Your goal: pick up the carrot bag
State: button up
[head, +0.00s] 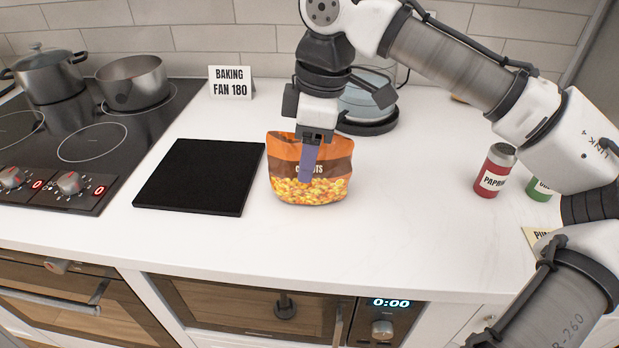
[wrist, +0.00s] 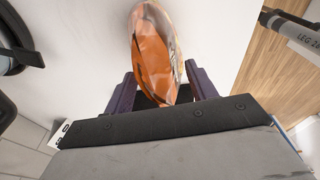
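The carrot bag (head: 311,190) is an orange and brown pouch with a clear lower part showing orange and yellow pieces. It stands upright on the white counter, to the right of a black board. My gripper (head: 308,175) points down over it, with one purple finger in front of the bag's face in the head view. In the wrist view the bag (wrist: 154,55) lies between the two purple fingers of my gripper (wrist: 163,88). Gaps show on both sides, so the fingers are open around the bag's top. The far finger is hidden in the head view.
A black board (head: 198,178) lies left of the bag, beside the hob with two pots. A sign (head: 231,83) stands behind the board. A kettle-like appliance (head: 368,105) stands close behind the bag. A red paprika jar (head: 494,171) and a green jar (head: 541,187) stand at the right.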

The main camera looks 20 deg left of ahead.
grip_shut()
jog(key=shift+r, duration=0.1)
